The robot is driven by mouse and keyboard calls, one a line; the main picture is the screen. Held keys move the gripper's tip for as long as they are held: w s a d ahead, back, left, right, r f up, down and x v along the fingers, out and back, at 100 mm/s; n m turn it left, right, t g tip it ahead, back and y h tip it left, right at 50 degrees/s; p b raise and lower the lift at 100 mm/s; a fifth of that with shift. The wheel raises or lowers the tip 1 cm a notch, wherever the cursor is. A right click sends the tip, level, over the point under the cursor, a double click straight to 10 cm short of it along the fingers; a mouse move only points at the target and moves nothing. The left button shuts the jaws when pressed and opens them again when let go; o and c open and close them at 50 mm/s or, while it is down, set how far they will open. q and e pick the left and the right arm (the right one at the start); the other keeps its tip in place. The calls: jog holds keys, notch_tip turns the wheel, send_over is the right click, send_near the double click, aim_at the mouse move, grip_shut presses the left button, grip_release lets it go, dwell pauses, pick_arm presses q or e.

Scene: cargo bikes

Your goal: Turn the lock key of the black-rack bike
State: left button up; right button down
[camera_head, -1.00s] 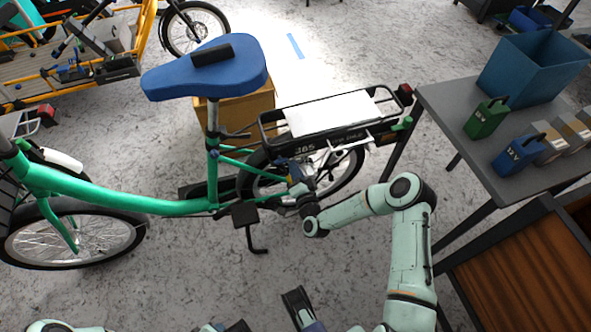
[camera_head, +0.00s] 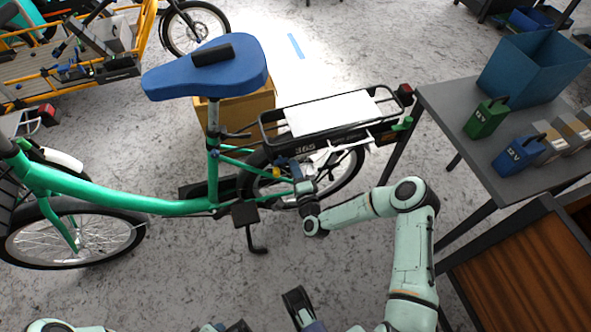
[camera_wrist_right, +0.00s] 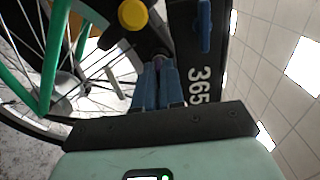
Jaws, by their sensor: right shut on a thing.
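The black-rack bike has a green frame (camera_head: 120,203), a blue saddle (camera_head: 205,72) and a black rear rack (camera_head: 268,128) with a battery marked 365 (camera_head: 305,149). My right gripper (camera_head: 292,170) is at the lock area beside the rear wheel, just below the battery's front end. In the right wrist view my right gripper (camera_wrist_right: 158,64) has its blue fingers close together on a small piece, apparently the lock key, mostly hidden between the fingertips. A yellow round knob (camera_wrist_right: 133,14) is just beyond them.
A grey table (camera_head: 440,97) at the right holds a blue bin (camera_head: 535,68), a green battery block (camera_head: 486,119) and a blue one (camera_head: 517,155). A brown-topped cabinet (camera_head: 520,270) stands below it. A cardboard box (camera_head: 240,105) is behind the bike. The floor in front is clear.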

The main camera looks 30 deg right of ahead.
jog(key=shift+r, duration=0.15)
jog(key=c, duration=1.2)
grip_release()
jog(key=shift+w, duration=0.1)
jog(key=shift+c, duration=0.2)
pick_arm(q)
jog(key=shift+g+h, duration=0.3)
jog(key=shift+g, duration=0.3)
jog(key=s+r, duration=0.1)
jog(key=s+d+p, duration=0.1)
jog(key=s+r+p, duration=0.1)
jog(key=shift+s+d+r, duration=0.25)
jog(key=shift+d+r, duration=0.05)
jog(key=shift+d, duration=0.1)
pick_arm(e)
jog(key=v, duration=1.3)
jog(key=shift+s, duration=0.2)
jog(key=shift+a, duration=0.2)
